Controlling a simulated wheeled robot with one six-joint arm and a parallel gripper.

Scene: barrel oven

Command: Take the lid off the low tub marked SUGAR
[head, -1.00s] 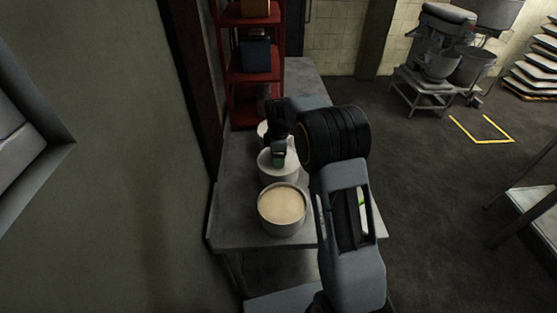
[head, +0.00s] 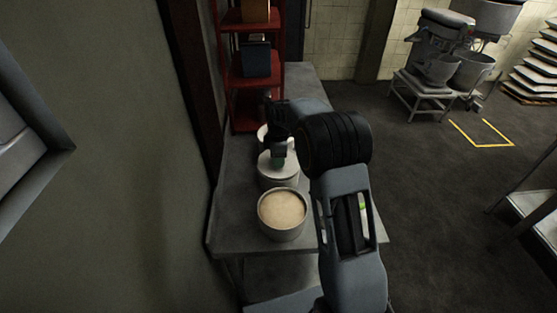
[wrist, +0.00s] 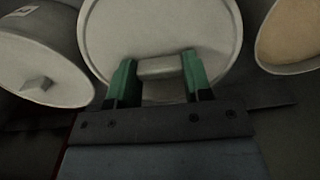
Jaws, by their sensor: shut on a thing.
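My gripper (head: 278,161) is shut on the pale block-shaped knob (wrist: 160,69) of a round white lid (wrist: 160,25). Its two green fingers stand on either side of the knob in the wrist view. In the head view this lid (head: 267,172) is at the middle tub (head: 278,183) of a row on the bench. I cannot tell whether the lid is clear of the rim. No SUGAR marking is readable on this tub, so I cannot tell which tub it names.
An open tub of tan contents (head: 282,209) stands nearer on the bench (head: 235,235). Another lidded tub (wrist: 40,60) with a small label stands on the other side, partly hidden by my arm in the head view. A red shelf (head: 246,85) stands behind; a wall is close left.

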